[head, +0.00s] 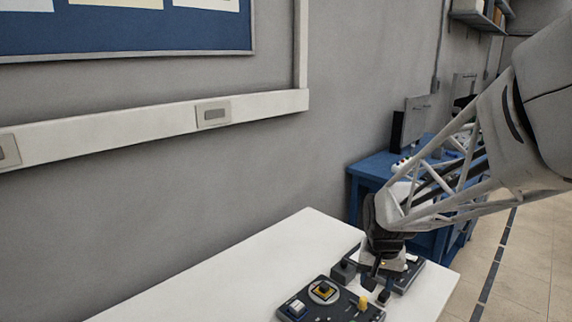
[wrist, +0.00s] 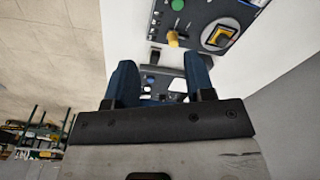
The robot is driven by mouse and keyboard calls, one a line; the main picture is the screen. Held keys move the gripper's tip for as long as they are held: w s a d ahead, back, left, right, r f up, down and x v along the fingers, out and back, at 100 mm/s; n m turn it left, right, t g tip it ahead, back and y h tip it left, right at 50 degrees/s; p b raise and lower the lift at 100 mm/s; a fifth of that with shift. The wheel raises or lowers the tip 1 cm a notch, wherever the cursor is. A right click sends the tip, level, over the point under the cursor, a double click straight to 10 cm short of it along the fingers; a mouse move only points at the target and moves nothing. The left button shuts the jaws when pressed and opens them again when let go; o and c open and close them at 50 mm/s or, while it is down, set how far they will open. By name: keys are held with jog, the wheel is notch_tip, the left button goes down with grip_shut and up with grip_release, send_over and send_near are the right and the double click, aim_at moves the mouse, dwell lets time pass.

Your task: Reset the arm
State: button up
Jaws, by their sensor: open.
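My gripper (head: 379,269) hangs from the arm at the right in the head view, pointing down over the dark control boxes on the white table. In the wrist view its two blue-grey fingers (wrist: 160,82) stand apart, with nothing between them but a panel beyond. One dark control panel (head: 322,306) carries a yellow-framed dial, a white switch and a yellow knob. It also shows in the wrist view (wrist: 200,28), with a green button. A second dark panel (head: 408,277) lies beneath the gripper, partly hidden by it. I cannot tell whether the fingers touch anything.
The white table (head: 230,275) is clear to the left of the panels. A grey wall with a white rail (head: 150,127) runs behind it. A blue workbench (head: 372,168) with equipment stands behind the arm, and open tiled floor (head: 525,260) lies at the right.

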jog(key=s+a+r+n, duration=0.1)
jog(key=s+r, duration=0.3)
jog(key=s, duration=0.7)
jog(key=s+a+r+n+t, duration=0.1)
jog(key=s+r, duration=0.3)
jog(key=s, duration=0.6)
jog(key=shift+s+a+n+t, duration=0.3)
jog(key=shift+s+n, duration=0.1)
jog(key=shift+n, duration=0.4)
dwell(0.5)
